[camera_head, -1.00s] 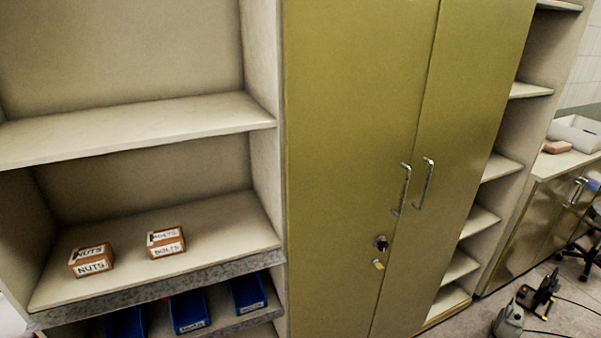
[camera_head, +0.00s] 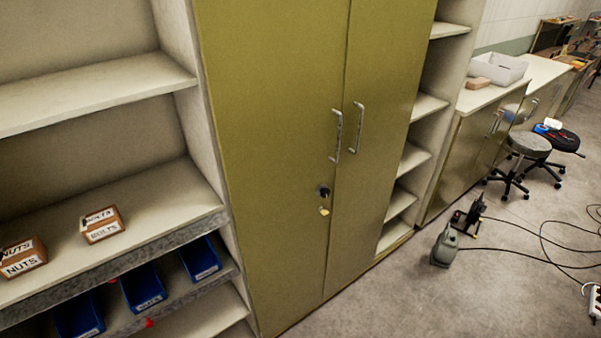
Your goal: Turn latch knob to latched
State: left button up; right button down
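A small dark round knob or lock (camera_head: 323,191) sits on the left door of the tall olive-green cabinet (camera_head: 275,130), below the left door handle (camera_head: 336,136). A small yellowish tag or key (camera_head: 324,211) hangs just under it. I cannot tell which way the knob is turned, or whether it is the task's latch knob. Both cabinet doors look closed. Neither of my grippers is in view.
Open shelves at left hold a NUTS box (camera_head: 22,258), a BOLTS box (camera_head: 102,225) and blue bins (camera_head: 143,287). A grey-green device (camera_head: 445,246), cables and a stool (camera_head: 530,145) stand on the floor at right. The floor before the cabinet is clear.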

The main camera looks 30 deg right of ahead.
aim_at(322, 190)
jog(key=l+z, duration=0.1)
jog(key=z, duration=1.5)
jog(key=k+l, duration=0.05)
